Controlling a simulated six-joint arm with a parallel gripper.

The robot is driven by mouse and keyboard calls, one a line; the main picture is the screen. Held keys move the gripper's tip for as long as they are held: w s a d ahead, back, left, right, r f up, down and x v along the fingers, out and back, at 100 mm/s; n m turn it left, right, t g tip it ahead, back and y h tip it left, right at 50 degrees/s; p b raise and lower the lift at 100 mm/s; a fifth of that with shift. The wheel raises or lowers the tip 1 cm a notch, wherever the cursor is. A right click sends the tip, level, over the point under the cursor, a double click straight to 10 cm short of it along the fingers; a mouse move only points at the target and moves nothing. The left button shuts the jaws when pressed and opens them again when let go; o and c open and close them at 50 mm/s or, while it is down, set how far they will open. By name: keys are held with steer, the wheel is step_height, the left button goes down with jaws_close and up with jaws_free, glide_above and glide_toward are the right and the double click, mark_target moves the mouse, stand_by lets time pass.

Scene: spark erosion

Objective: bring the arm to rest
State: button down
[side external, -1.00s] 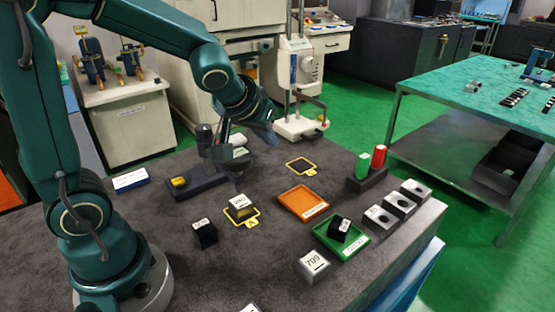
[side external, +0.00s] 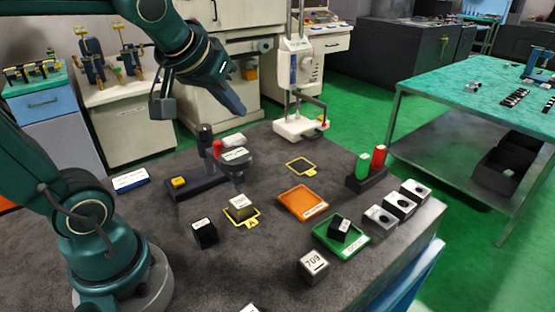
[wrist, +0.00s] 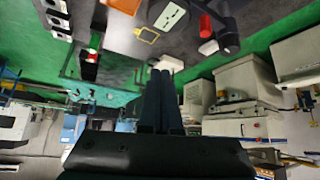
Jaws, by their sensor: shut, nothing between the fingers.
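My gripper (side external: 236,108) is raised above the back of the dark bench (side external: 150,235), with its fingers together and nothing between them. In the wrist view the two fingers of my gripper (wrist: 160,78) lie side by side, and the camera looks out across the bench edge into the room. My gripper touches nothing on the bench.
The dark device with a column (side external: 205,140) and yellow button (side external: 178,182) stands below my gripper. An orange tray (side external: 303,202), a green tray (side external: 340,252) holding a black block (side external: 340,228), and several metal blocks (side external: 314,266) are on the bench. Red (side external: 379,157) and green (side external: 362,167) cylinders stand in a holder.

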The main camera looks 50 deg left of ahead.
steer(key=s+d+f+m+g+h, duration=0.1)
steer(key=s+d+f+m+h, duration=0.2)
steer(key=s+d+f+m, duration=0.2)
steer(key=s+d+f, duration=0.1)
steer(key=s+d, duration=0.2)
steer(key=s, duration=0.1)
steer(key=shift+s+d+g, duration=0.3)
steer(key=shift+d, duration=0.05)
stand_by(0.4)
